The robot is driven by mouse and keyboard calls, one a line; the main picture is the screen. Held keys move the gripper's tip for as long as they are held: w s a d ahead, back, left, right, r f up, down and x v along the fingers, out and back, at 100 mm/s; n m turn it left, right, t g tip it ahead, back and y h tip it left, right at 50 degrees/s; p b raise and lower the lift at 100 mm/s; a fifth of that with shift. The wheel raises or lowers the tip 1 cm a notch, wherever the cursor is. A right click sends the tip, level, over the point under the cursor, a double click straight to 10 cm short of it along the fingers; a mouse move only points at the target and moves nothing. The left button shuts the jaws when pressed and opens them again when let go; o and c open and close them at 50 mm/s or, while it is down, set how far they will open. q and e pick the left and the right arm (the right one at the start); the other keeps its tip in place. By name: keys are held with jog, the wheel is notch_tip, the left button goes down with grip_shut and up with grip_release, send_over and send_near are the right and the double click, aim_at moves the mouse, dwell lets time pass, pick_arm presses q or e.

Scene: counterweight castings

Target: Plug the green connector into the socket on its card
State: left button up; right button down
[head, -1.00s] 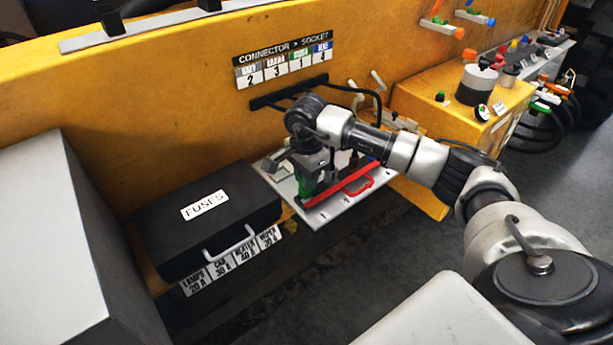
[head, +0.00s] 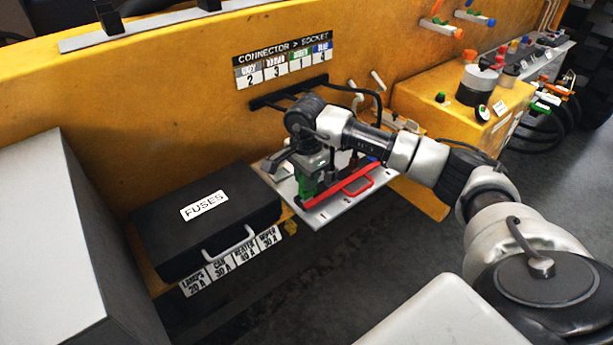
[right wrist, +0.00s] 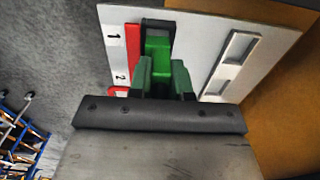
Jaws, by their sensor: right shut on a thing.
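The card (head: 285,68) on the yellow wall reads CONNECTOR > SOCKET, with a row of colour names over numbers; the green column shows 1. A pale socket plate (head: 333,212) sticks out below it, numbered 1 and 2 along the visible edge. My right gripper (head: 307,176) points down over the plate's 1 end, shut on the green connector (head: 306,188). In the right wrist view the green connector (right wrist: 158,46) is between my fingers (right wrist: 163,78), at a dark socket (right wrist: 158,24) beside number 1. How deep it sits is hidden. My left gripper is out of view.
A red bar with a handle (head: 358,186) lies along the sockets, close beside the connector. A black FUSES case (head: 165,215) stands left of the plate. A yellow box with knobs (head: 455,120) is at the right. Black cables (head: 360,90) hang behind my wrist.

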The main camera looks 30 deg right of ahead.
jog(key=shift+f+b, duration=1.2)
jog(key=shift+f, duration=0.25)
jog(key=c, duration=1)
grip_release()
jog(key=shift+r, duration=0.1)
jog(key=shift+r, duration=0.1)
notch_tip(320, 180, up, 11)
jog(key=shift+f+b, duration=0.15)
jog(key=shift+b, duration=0.45)
jog(key=shift+s+f, duration=0.1)
jog(key=shift+f, duration=0.05)
